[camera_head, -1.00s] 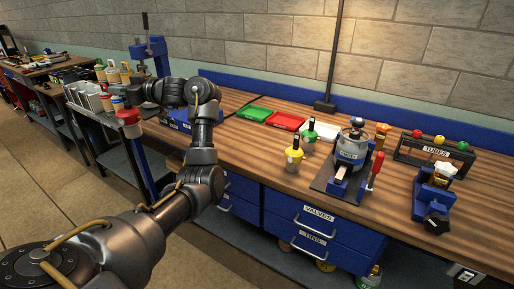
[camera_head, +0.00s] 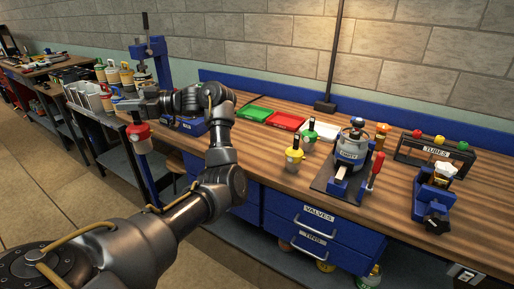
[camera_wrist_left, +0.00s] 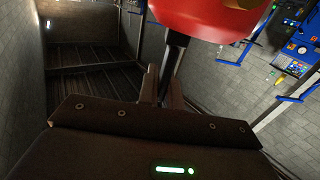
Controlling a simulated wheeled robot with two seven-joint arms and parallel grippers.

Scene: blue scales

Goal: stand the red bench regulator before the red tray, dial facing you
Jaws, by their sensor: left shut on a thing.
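The red bench regulator (camera_head: 139,132) hangs in my left gripper (camera_head: 127,105), off the left end of the bench, above the floor. In the left wrist view its red body (camera_wrist_left: 210,15) fills the top centre, with the gripper fingers (camera_wrist_left: 166,88) closed on its dark stem. I cannot make out its dial. The red tray (camera_head: 287,121) lies at the back of the wooden bench, to the right of the gripper, between a green tray (camera_head: 253,114) and a white tray (camera_head: 325,130). My right gripper is not in view.
A yellow regulator (camera_head: 294,157) stands in front of the trays, with a green one (camera_head: 310,138) behind it. A blue device (camera_head: 350,150) on a dark base stands right of them. A blue press (camera_head: 152,60) and a side shelf with several cups (camera_head: 90,94) are at left.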

